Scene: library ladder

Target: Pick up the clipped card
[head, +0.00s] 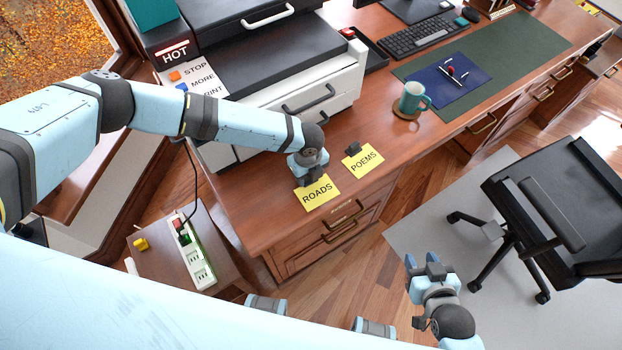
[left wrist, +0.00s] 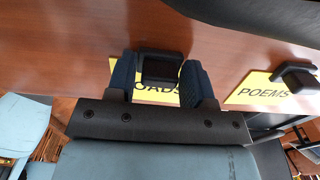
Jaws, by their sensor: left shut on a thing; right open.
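A yellow card marked ROADS (head: 318,194) is at the desk's front edge, with a dark clip (left wrist: 159,67) on it. My left gripper (head: 305,179) is over the card, its two blue fingers (left wrist: 158,80) shut on either side of that clip. The fingers hide part of the ROADS card in the left wrist view. I cannot tell whether the card is clear of the desk. A second yellow card marked POEMS (head: 363,161), with its own dark clip (head: 352,149), lies just to the right. My right gripper (head: 424,262) is open and empty above the floor, in front of the desk.
A printer (head: 290,100) stands behind my left arm. A teal mug (head: 412,97) on a coaster, a blue folder (head: 440,85) and a keyboard (head: 418,36) are farther along the desk. A black chair (head: 550,210) stands at right. A power strip (head: 197,255) lies on a low side table.

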